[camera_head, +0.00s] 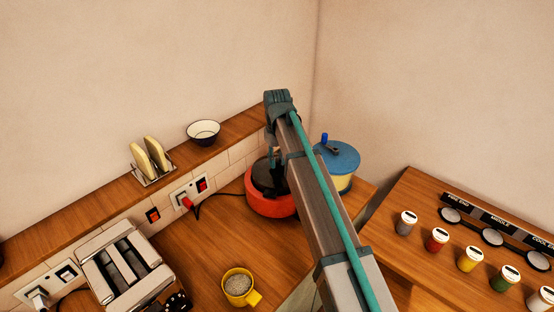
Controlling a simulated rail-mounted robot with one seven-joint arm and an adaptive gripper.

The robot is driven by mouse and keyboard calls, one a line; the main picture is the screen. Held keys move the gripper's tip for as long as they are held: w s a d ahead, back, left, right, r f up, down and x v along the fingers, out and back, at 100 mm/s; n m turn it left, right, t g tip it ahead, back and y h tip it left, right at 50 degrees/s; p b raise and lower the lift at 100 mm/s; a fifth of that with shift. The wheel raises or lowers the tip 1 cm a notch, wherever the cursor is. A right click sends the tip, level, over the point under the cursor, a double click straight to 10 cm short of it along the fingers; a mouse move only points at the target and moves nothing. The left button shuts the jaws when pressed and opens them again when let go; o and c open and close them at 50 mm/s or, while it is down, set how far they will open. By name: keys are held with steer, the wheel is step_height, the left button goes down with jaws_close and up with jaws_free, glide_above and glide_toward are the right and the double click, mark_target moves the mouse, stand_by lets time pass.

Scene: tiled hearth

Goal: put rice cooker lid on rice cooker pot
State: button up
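A red rice cooker pot (271,206) stands on the wooden counter in the middle, partly hidden behind my arm. A dark round shape (262,178) shows at its top; I cannot tell surely whether it is the lid or the pot's dark inside. My arm reaches up from the lower right, and my gripper (273,158) points down just over the dark shape. Its fingers are small and partly hidden, so I cannot tell whether they are open or touch anything.
A cream container with a blue top (340,158) stands right of the arm. A yellow mug (239,287) and toaster (122,262) are in front and left. A toast rack (153,165) and bowl (203,132) sit on the ledge. Several small jars (437,239) line the right counter.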

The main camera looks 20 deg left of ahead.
steer(key=o, duration=0.5)
steer(key=shift+o, duration=0.2)
step_height(320, 180, up, 12)
stand_by(0.4)
